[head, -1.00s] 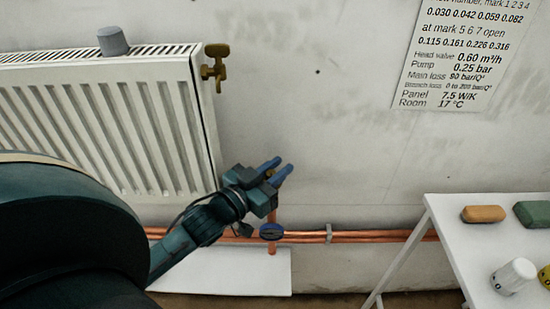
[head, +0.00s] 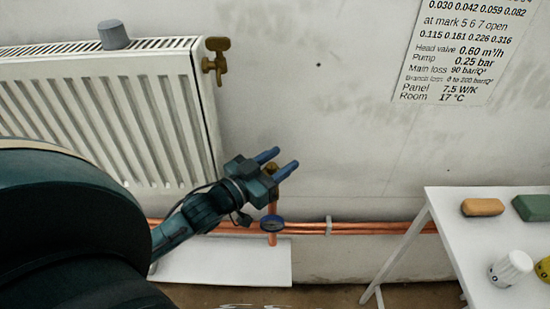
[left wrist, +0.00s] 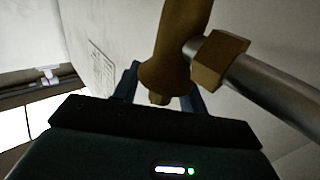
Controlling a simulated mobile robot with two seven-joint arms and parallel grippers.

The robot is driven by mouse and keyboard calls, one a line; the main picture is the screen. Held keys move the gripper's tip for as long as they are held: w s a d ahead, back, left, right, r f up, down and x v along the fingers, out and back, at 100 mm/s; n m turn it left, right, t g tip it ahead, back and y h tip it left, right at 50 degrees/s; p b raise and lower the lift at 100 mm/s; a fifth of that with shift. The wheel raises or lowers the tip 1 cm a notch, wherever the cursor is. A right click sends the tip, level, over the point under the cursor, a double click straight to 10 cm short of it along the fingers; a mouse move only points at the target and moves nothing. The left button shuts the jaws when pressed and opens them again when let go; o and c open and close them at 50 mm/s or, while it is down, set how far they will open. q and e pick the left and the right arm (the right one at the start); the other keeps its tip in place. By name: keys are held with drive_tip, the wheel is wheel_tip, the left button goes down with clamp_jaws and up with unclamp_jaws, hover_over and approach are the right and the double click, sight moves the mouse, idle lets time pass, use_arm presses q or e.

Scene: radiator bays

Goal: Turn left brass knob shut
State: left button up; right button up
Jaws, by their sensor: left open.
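A brass valve with a small knob (head: 215,61) sits at the radiator's upper right corner. Another brass fitting (head: 272,169) shows partly behind my left gripper, low at the radiator's right side. I cannot tell from the pictures which one is the left brass knob. My left gripper (head: 281,158) is open, its blue fingers pointing up and right. In the left wrist view, a brass body (left wrist: 172,62) with a rounded end stands between or just beyond the open fingers; contact is unclear. A brass hex nut (left wrist: 218,61) joins it to a silver pipe (left wrist: 278,92). My right gripper is not in view.
The white radiator (head: 105,120) has a grey cup-like object (head: 113,34) on top. A white table (head: 450,225) with several objects stands at right. The wall right of the gripper is clear.

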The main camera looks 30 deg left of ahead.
use_arm(q)
drive_tip(key=v, duration=1.3)
idle(0.4)
